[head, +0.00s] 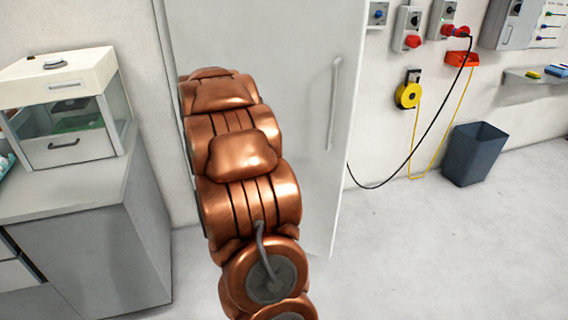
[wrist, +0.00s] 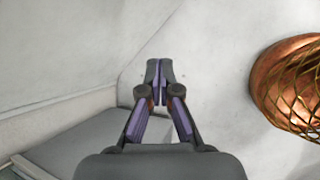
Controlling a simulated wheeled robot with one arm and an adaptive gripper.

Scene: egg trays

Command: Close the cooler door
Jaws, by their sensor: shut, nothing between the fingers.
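The cooler door (head: 311,60) is a tall, pale grey-white panel in the middle of the head view. A vertical bar handle (head: 333,104) is on its right side. My copper arm crosses in front of the door's left and middle part and hides much of it. No cooler interior shows, and I cannot tell how far the door stands open. My gripper (wrist: 158,70) shows in the wrist view, with its fingertips together and nothing between them. It is not visible in the head view. Pale surfaces lie beyond the fingertips; I cannot tell whether they touch one.
A grey counter (head: 75,192) with a white-topped glass box (head: 65,105) stands at the left. Wall switches, a yellow cable reel (head: 408,95) and a dark bin (head: 473,153) are at the right. The floor (head: 430,250) in front of them is clear.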

